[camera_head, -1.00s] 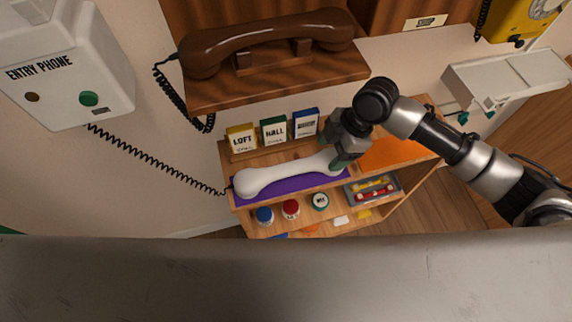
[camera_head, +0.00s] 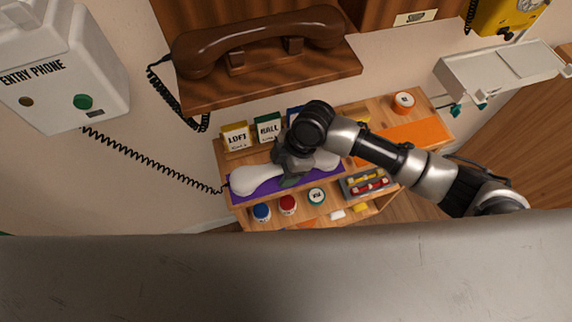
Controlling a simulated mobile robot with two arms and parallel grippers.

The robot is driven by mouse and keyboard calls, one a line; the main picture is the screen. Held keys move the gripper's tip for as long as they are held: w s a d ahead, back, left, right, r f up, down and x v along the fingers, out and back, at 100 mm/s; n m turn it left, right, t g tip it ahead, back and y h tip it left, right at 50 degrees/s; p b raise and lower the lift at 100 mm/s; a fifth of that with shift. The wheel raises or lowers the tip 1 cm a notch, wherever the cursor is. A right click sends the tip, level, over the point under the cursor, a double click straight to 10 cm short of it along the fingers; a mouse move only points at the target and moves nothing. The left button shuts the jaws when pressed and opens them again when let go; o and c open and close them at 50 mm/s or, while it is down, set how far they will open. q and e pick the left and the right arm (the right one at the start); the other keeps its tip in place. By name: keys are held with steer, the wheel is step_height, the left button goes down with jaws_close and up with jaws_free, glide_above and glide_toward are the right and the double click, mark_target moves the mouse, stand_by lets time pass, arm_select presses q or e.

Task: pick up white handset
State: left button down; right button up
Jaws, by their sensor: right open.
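The white handset (camera_head: 257,180) lies on a purple mat (camera_head: 242,198) on the wooden shelf unit. A black coiled cord runs from its left end to the white entry phone box (camera_head: 66,75) at the upper left. My right gripper (camera_head: 290,178) is over the middle of the handset, pointing down, with its jaws open. The gripper and wrist hide the handset's middle, so I cannot tell whether the fingers straddle or touch it. My left gripper is not in view.
A brown handset (camera_head: 258,42) rests on a wooden wall shelf above. Labelled boxes (camera_head: 236,137) stand behind the purple mat. An orange mat (camera_head: 412,137) and an orange tape roll (camera_head: 404,101) are at the right. Several lidded jars (camera_head: 288,204) and a grey tray (camera_head: 352,191) sit below.

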steer(key=shift+c, duration=0.8)
jaws_close()
